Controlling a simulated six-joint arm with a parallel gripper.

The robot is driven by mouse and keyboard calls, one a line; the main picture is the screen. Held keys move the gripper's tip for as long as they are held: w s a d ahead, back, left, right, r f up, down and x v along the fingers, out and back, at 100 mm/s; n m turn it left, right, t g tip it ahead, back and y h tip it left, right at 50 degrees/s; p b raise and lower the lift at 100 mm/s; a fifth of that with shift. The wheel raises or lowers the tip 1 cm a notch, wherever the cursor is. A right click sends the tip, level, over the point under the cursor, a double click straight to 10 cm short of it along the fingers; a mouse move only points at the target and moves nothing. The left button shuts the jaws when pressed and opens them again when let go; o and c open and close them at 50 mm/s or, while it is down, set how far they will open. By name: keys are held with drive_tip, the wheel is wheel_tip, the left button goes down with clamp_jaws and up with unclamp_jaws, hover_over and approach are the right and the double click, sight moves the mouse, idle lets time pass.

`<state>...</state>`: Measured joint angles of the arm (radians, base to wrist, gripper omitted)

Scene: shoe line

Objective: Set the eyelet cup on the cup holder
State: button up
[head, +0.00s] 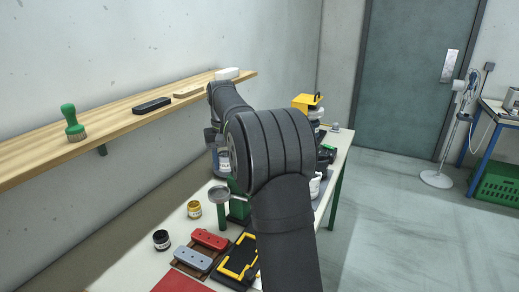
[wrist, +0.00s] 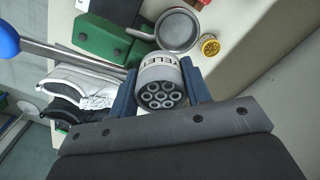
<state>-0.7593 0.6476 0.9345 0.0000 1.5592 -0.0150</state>
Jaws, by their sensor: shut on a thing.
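The eyelet cup (wrist: 158,70) is a grey cup with a white lettered label and several metal eyelets showing at its open end. My gripper (wrist: 162,88) is shut on it, with one blue finger on each side in the wrist view. In the head view the cup (head: 224,161) shows in part beside my arm, which hides most of the gripper. The cup holder (wrist: 177,31) is a round, shallow grey dish beside a green block. It looks empty, and the cup is apart from it. It also shows in the head view (head: 219,193), left of and below the cup.
A green block (wrist: 102,38) stands beside the holder. White and black shoes (wrist: 90,88) lie nearby. A yellow-lidded jar (head: 194,209), a dark jar (head: 161,239) and red and grey blocks (head: 209,239) stand on the table. A wooden shelf (head: 110,153) runs along the wall.

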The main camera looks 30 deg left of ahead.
drive_tip(key=shift+s+a+f, duration=0.25)
drive_tip(key=shift+s+f, duration=0.2)
drive_tip(key=shift+f, duration=0.85)
drive_tip(key=shift+s+a+f, duration=0.25)
drive_tip(key=shift+s+f, duration=0.25)
drive_tip(key=shift+f, duration=0.75)
drive_tip(key=shift+s+a+f, duration=0.25)
drive_tip(key=shift+s+f, duration=0.2)
drive_tip(key=shift+f, duration=0.85)
drive_tip(key=shift+r, duration=0.55)
drive_tip(key=shift+f, duration=0.7)
drive_tip(key=shift+r, duration=0.25)
drive_tip(key=shift+r, duration=0.6)
drive_tip(key=shift+f, duration=0.85)
idle(0.4)
drive_tip(key=o, duration=0.8)
drive_tip(key=shift+c, duration=0.2)
